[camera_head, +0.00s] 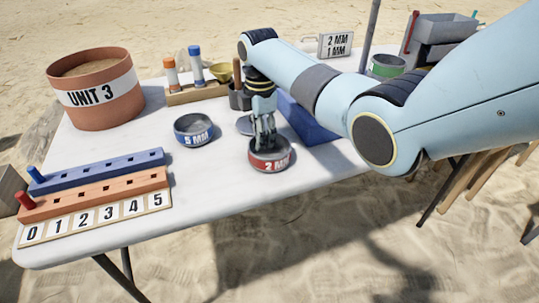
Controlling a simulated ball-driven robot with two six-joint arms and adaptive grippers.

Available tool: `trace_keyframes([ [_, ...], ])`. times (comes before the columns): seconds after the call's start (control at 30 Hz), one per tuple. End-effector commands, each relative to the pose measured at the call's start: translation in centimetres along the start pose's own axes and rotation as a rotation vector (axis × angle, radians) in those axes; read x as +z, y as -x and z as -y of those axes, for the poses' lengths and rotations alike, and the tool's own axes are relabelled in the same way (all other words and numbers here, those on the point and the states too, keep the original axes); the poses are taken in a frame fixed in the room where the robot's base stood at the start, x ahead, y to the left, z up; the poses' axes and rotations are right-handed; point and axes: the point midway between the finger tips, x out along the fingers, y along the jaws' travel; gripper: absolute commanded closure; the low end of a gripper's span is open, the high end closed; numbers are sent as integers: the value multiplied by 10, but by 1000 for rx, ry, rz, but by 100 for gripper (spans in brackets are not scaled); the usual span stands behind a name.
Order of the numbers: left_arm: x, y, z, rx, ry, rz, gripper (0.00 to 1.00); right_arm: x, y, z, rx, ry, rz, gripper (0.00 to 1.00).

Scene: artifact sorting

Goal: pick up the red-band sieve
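The red-band sieve (271,166) is a short grey cylinder with a red band marked "2 MM". It stands upright near the front edge of the white table (215,195). My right gripper (264,145) points down at it from above, with its fingertips at the sieve's opening and far rim. The fingertips overlap the sieve in the picture, so whether they grip the rim is unclear. My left gripper is not in view.
A blue-band "5 MM" sieve (194,131) stands to the left. A blue box (306,124) is close behind on the right. A "UNIT 3" bucket (97,97) and the peg racks (95,193) are on the left. The table is clear between racks and sieves.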

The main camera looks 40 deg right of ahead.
Motion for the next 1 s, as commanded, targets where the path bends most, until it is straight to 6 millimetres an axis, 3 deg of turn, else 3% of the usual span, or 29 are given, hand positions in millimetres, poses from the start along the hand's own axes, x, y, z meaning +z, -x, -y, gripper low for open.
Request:
trace_keyframes([
  [0.03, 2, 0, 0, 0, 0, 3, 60, 0, 0, 0, 0, 0, 0, 83],
  [0.17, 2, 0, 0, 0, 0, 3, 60, 0, 0, 0, 0, 0, 0, 100],
  [0.67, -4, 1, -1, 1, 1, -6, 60, 0, 3, 0, 1, 0, 0, 100],
  [0.87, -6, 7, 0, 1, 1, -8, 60, 0, 25, -1, 3, 0, 0, 100],
  [0.97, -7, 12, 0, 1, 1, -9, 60, 0, 46, -1, 5, 0, 0, 100],
  [1.0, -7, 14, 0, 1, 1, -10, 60, 12, 49, 3, 2, -3, 5, 100],
])
